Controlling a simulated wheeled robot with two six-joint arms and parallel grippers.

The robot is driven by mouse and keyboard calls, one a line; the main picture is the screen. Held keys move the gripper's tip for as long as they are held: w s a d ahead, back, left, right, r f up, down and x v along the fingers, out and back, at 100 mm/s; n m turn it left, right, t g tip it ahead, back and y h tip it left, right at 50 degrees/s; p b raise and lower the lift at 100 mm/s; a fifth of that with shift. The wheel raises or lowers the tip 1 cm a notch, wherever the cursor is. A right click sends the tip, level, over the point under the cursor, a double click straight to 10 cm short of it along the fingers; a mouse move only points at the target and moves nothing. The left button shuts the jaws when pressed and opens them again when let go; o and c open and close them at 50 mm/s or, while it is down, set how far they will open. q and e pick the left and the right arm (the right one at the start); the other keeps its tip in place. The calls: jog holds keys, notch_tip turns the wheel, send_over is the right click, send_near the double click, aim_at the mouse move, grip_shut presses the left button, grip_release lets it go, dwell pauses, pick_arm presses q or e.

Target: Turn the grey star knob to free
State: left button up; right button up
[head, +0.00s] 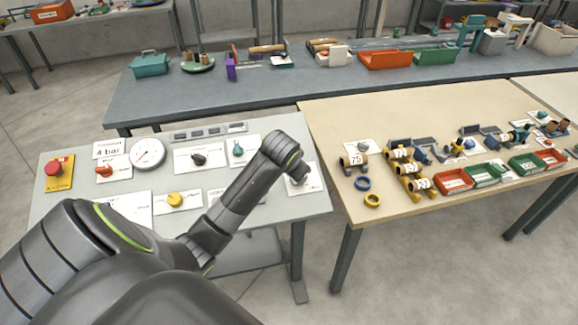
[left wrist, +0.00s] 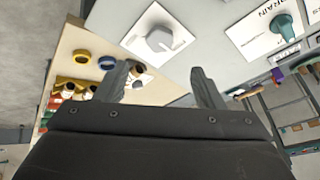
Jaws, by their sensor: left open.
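The grey star knob (left wrist: 160,39) sits on a white plate (left wrist: 183,40) in the left wrist view, with the tips of my left gripper (left wrist: 162,82) short of it and apart from it. The gripper is open and nothing shows between its fingers. In the head view my left arm reaches over the control table to its right end, where the white plate (head: 312,180) is partly covered by my wrist. Knob and fingers are hard to tell apart there. The plate's lettering is too small to read. My right gripper is not in view.
The control table (head: 317,206) also bears a teal drain knob (head: 238,148), a black knob (head: 199,159), a yellow knob (head: 175,199), a gauge (head: 148,153) and a red button (head: 54,168). A wooden table (head: 330,115) with fittings and bins stands at right.

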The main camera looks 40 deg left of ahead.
pick_arm(q)
jog(key=shift+b+v, duration=0.3)
jog(key=shift+v, duration=2.3)
jog(key=s+d+f+n+g, duration=0.1)
jog(key=s+f, duration=0.3)
jog(key=s, duration=0.5)
jog(key=s+d+f, duration=0.2)
jog(key=s+f, duration=0.1)
jog(key=s, duration=0.7)
jog(key=s+d+f+n+g, duration=0.1)
jog(key=s+f, duration=0.3)
jog(key=s, duration=0.5)
notch_tip(320, 180, down, 32)
jog(key=s+a+g+h+b, duration=0.1)
jog(key=a+g+b, duration=0.1)
jog(key=b, duration=0.5)
jog(key=s+f+b, duration=0.2)
jog(key=s+f, duration=0.5)
jog(key=f, duration=0.3)
jog(key=s+d+f+b, duration=0.1)
jog(key=s+f+b, duration=0.1)
jog(key=s+f, duration=0.5)
notch_tip(320, 180, down, 3)
jog(key=shift+s+d+f+g+b, duration=0.15)
jog(key=shift+s+d+g+b, duration=0.2)
jog(key=shift+s+g, duration=0.05)
